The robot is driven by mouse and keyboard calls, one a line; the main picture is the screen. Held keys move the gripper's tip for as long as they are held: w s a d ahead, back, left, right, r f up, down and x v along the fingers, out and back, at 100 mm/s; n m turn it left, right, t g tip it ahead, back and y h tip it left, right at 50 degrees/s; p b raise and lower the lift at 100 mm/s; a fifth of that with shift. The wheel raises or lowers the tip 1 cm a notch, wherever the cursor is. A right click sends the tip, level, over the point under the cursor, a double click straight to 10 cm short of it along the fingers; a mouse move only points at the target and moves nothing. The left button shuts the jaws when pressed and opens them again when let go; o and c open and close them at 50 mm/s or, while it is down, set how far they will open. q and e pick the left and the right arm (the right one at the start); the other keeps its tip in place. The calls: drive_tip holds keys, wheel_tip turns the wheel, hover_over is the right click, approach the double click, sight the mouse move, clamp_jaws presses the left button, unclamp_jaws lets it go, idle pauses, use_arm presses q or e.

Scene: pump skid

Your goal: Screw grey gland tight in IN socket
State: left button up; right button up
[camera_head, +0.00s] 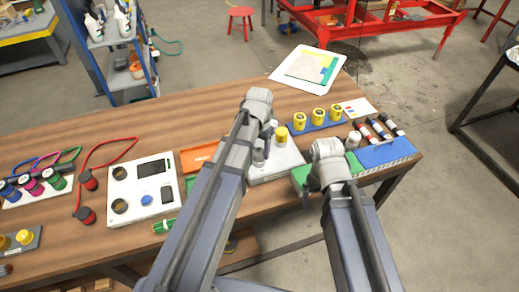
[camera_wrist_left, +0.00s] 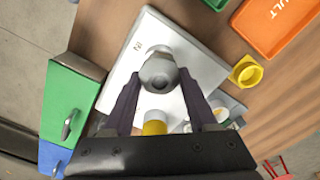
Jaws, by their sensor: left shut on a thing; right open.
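The grey gland (camera_wrist_left: 158,74) stands at the IN label on a white panel (camera_wrist_left: 115,88) in the left wrist view. The dark fingers of my left gripper (camera_wrist_left: 158,82) are on either side of it, shut on it. The socket beneath is hidden by the gland, so its seating cannot be told. In the head view the white panel (camera_head: 285,168) is partly behind my left arm, and my left gripper (camera_head: 260,146) points down over it. My right gripper (camera_head: 311,184) is open, low at the panel's right, by a green block (camera_head: 300,174).
A yellow gland (camera_head: 282,135) stands on the panel. Behind is a blue rack (camera_head: 318,123) of yellow-topped parts. An orange tray (camera_head: 196,157) and a white instrument box (camera_head: 142,188) lie left. A blue box (camera_head: 385,153) is at the right edge.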

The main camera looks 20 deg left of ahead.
use_arm(q)
drive_tip(key=shift+m, duration=1.2)
drive_tip(key=m, duration=0.4)
drive_tip(key=shift+m, duration=0.3)
drive_tip(key=o, duration=1.4)
drive_tip(key=n, duration=0.4)
drive_tip(key=shift+n, duration=0.4)
